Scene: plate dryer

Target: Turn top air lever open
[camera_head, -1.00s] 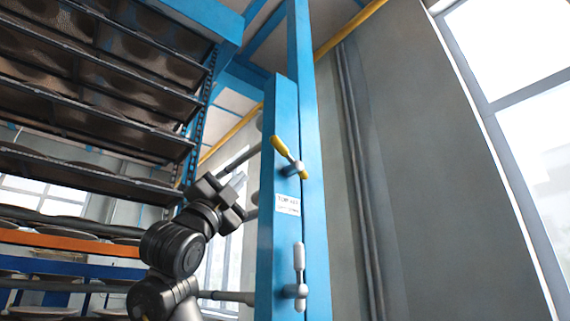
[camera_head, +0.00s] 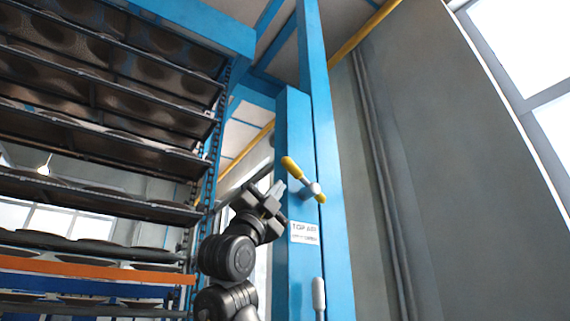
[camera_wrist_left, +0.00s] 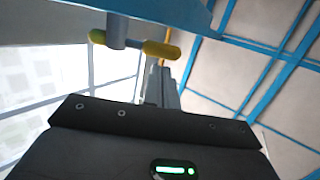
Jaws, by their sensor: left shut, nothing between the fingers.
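The top air lever (camera_head: 303,179) has a yellow handle and a grey hub on the blue post (camera_head: 293,120), above a white label reading "TOP AIR". Its handle slants from upper left to lower right. It also shows in the left wrist view (camera_wrist_left: 160,48), above the fingers. My left gripper (camera_head: 276,190) is shut and empty. In the head view its tip appears just left of and below the handle's upper end; I cannot tell if they touch. In the wrist view the shut fingers (camera_wrist_left: 165,92) appear below the handle. My right gripper is out of view.
A second lever with a white handle (camera_head: 318,295) is lower on the blue post. Tall racks of plates (camera_head: 110,145) stand at the left. A grey wall (camera_head: 440,150) and windows are at the right. Space right of the post looks clear.

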